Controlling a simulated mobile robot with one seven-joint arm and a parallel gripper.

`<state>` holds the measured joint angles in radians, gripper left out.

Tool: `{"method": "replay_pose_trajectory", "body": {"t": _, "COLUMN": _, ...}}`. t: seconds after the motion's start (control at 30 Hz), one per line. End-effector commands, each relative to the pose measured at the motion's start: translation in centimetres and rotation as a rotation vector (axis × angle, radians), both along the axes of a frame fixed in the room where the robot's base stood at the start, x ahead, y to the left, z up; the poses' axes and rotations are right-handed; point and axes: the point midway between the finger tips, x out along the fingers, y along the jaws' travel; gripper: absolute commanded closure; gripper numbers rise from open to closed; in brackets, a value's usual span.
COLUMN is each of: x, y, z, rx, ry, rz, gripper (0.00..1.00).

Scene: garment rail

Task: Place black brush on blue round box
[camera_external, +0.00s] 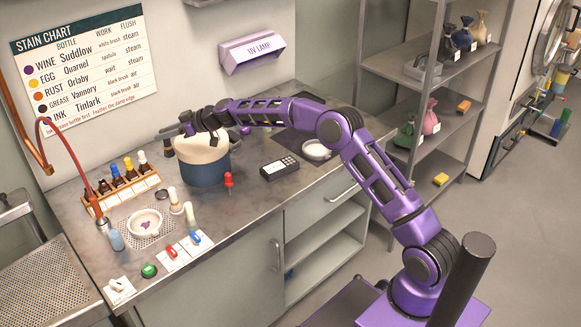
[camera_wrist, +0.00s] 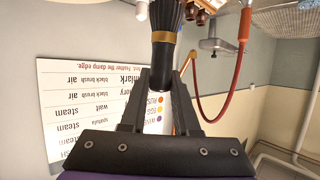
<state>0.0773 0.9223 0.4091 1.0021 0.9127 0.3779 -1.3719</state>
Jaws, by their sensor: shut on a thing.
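The black brush (camera_wrist: 165,48) has a gold band and sits between the fingers of my gripper (camera_wrist: 161,85) in the wrist view. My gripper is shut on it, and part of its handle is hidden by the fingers. The blue round box (camera_external: 205,172) has a cream lid and stands on the counter in the external view. My gripper (camera_external: 186,129) is above the lid's left part there, and the brush is too small to make out clearly. I cannot tell the exact gap between brush and lid.
A bottle rack (camera_external: 120,188) and a white bowl (camera_external: 144,222) stand left of the box. A red pin-like object (camera_external: 229,180) and a dark keypad device (camera_external: 279,167) are to the right. The stain chart (camera_external: 85,70) hangs behind.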

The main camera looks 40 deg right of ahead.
Motion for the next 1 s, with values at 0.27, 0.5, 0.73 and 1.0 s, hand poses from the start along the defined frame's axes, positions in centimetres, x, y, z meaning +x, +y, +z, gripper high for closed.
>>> {"method": "replay_pose_trajectory", "body": {"t": 0.27, "x": -3.1, "y": -9.5, "z": 7.5, "rx": -0.001, "ry": -0.004, "rz": -0.003, "gripper": 1.00}}
{"method": "replay_pose_trajectory", "body": {"t": 0.5, "x": -4.9, "y": -12.2, "z": 9.1, "rx": -0.008, "ry": -0.004, "rz": 0.007, "gripper": 1.00}}
{"method": "replay_pose_trajectory", "body": {"t": 0.73, "x": -5.0, "y": -12.4, "z": 4.9, "rx": -0.007, "ry": -0.002, "rz": 0.007, "gripper": 1.00}}
{"method": "replay_pose_trajectory", "body": {"t": 1.0, "x": -5.0, "y": -12.4, "z": 1.9, "rx": -0.007, "ry": -0.003, "rz": 0.008, "gripper": 1.00}}
